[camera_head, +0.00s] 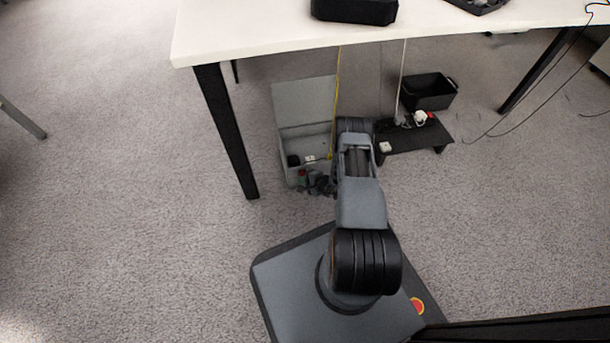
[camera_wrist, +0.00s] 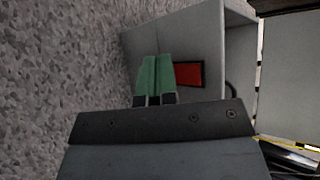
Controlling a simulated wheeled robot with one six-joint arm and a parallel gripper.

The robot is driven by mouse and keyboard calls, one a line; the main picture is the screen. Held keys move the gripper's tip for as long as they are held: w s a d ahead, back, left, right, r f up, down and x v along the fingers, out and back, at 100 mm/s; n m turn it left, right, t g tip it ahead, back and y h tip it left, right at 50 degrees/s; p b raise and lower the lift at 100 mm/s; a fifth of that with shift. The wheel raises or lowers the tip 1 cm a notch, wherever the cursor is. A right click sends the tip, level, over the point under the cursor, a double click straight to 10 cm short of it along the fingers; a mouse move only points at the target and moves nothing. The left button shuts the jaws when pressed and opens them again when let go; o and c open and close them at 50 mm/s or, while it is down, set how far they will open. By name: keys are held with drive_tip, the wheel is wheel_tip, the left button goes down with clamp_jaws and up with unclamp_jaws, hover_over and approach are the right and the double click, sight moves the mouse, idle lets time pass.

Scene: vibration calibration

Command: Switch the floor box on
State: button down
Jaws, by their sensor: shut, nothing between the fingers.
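The floor box (camera_head: 291,142) is a grey box on the carpet under the table, with its lid (camera_head: 304,101) standing up and open. In the wrist view its grey side wall (camera_wrist: 212,45) carries a red rectangular switch (camera_wrist: 187,75). My gripper (camera_head: 318,184) is at the near side of the box. In the wrist view its green fingertips (camera_wrist: 155,78) are together and empty, just left of the red switch and partly in front of the wall. I cannot tell whether they touch it.
The white table (camera_head: 260,35) stands over the box, with a black leg (camera_head: 226,130) left of it. A low black stand (camera_head: 408,141) with plugs and a black bin (camera_head: 430,91) are to the right. A yellow cable (camera_head: 337,80) hangs behind. Carpet at left is clear.

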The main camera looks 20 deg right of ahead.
drive_tip(key=shift+w, duration=0.15)
idle(0.5)
drive_tip(key=shift+s+a+p, duration=0.1)
drive_tip(key=shift+s+p, duration=0.25)
drive_tip(key=shift+s, duration=0.35)
drive_tip(key=shift+r, duration=0.1)
drive_tip(key=shift+s+a+r+p, duration=0.15)
drive_tip(key=shift+s+p, duration=0.25)
drive_tip(key=shift+s, duration=0.4)
drive_tip(key=shift+s+a+p, duration=0.2)
drive_tip(key=shift+s+p, duration=0.2)
drive_tip(key=shift+s, duration=0.45)
drive_tip(key=shift+s+a+r+p, duration=0.15)
drive_tip(key=shift+s+p, duration=0.25)
drive_tip(key=shift+s, duration=0.4)
